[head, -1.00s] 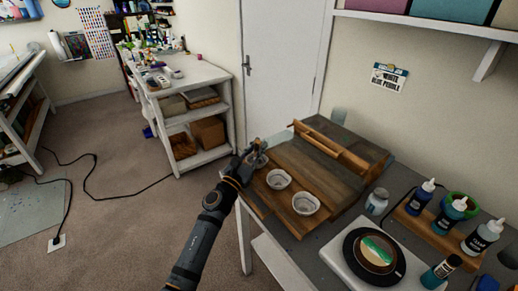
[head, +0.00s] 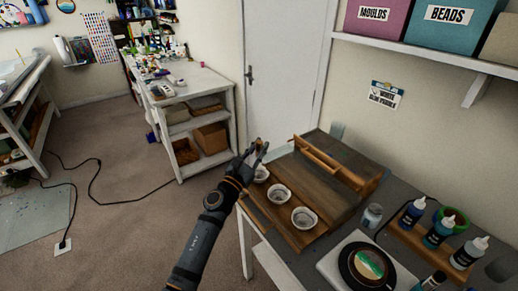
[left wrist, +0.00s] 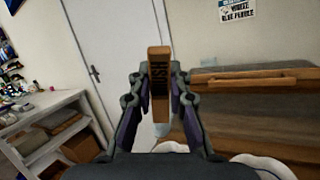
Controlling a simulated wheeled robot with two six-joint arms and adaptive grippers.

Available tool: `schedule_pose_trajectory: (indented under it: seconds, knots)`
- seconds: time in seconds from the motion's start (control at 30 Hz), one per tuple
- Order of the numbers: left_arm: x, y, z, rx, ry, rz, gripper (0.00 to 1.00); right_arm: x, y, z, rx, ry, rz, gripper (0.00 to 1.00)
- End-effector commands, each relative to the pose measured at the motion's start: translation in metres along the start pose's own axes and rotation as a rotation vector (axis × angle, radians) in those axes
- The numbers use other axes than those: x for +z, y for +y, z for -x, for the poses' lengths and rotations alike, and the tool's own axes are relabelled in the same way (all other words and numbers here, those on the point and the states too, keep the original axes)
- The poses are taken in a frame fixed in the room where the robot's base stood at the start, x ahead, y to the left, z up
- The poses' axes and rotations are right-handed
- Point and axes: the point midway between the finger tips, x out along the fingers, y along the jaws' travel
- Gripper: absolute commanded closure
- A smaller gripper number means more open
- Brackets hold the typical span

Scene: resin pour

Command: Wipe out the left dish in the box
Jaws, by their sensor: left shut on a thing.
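My left gripper (head: 258,150) is shut on a wooden-handled tool, which stands up between the fingers in the left wrist view (left wrist: 159,72). The middle dish (head: 279,193) and right dish (head: 304,218) are in clear view. I cannot make out what is inside the left dish. My right gripper is not in view.
A wooden bar (head: 335,163) runs raised across the back of the box. A glass jar (head: 372,216), a rack of bottles (head: 427,238) and a round dark plate (head: 366,266) stand to the right. A white door (head: 283,75) is behind.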

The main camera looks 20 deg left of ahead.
Motion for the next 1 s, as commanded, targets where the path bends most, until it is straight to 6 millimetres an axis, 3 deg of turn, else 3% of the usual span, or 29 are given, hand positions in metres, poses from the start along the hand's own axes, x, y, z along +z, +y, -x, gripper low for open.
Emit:
schedule_pose_trajectory:
  seconds: [0.37,0.8,1.0]
  knots:
    - [-0.005,-0.001,0.001,0.0,0.009,0.006,1.0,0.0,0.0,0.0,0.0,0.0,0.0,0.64]
    - [-0.054,-0.006,0.009,0.0,0.101,0.072,1.0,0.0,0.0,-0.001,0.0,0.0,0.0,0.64]
    - [-0.064,-0.008,0.01,0.0,0.121,0.085,1.0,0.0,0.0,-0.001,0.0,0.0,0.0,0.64]
